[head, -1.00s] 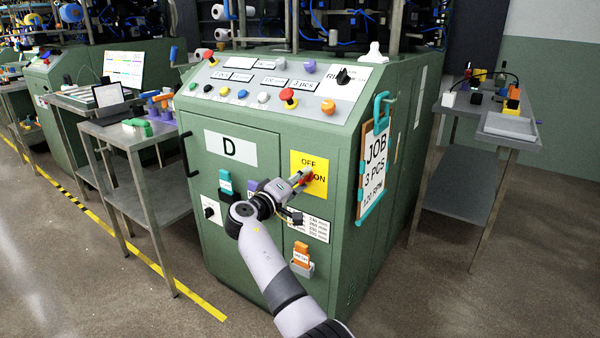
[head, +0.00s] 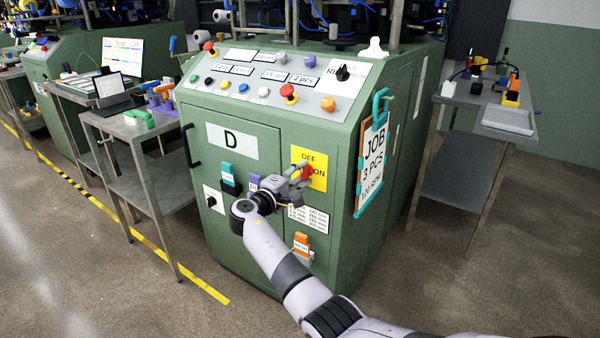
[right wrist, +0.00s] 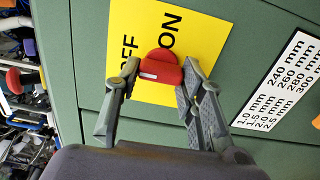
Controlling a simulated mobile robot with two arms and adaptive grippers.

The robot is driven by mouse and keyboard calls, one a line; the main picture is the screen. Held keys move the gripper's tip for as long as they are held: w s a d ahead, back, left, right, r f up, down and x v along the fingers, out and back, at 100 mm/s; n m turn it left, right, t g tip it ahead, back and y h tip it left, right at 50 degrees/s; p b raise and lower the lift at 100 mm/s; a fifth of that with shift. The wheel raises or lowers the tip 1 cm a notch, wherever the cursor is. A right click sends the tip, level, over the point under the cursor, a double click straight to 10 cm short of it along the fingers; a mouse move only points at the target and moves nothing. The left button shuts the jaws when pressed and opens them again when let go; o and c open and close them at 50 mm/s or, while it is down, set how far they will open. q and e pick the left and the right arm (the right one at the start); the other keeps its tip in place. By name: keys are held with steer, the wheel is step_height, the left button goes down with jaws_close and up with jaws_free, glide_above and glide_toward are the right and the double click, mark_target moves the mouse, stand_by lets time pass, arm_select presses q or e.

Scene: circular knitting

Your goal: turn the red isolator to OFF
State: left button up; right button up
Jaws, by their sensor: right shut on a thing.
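The red isolator handle (head: 308,172) sits on a yellow plate (head: 318,161) marked OFF at the top and ON at the right, on the green cabinet's front. My right gripper (head: 301,176) is at the handle. In the right wrist view the red handle (right wrist: 160,68) lies between the two fingers of my right gripper (right wrist: 158,80), which is shut on it. A white mark shows on the handle's near face. The plate (right wrist: 205,35) appears turned in this view, with OFF at left and ON above. Which label the handle points to is unclear. My left gripper is out of view.
A label with mm sizes (head: 309,218) is just below the plate. An orange item (head: 301,242) in a holder is lower down. A JOB clipboard (head: 372,160) hangs on the cabinet's right side. Metal tables stand left and right (head: 462,165). Floor in front is open.

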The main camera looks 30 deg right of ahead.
steer(key=shift+r, duration=0.15)
steer(key=o, duration=1.1)
steer(key=shift+o, duration=0.2)
steer(key=v, duration=1.2)
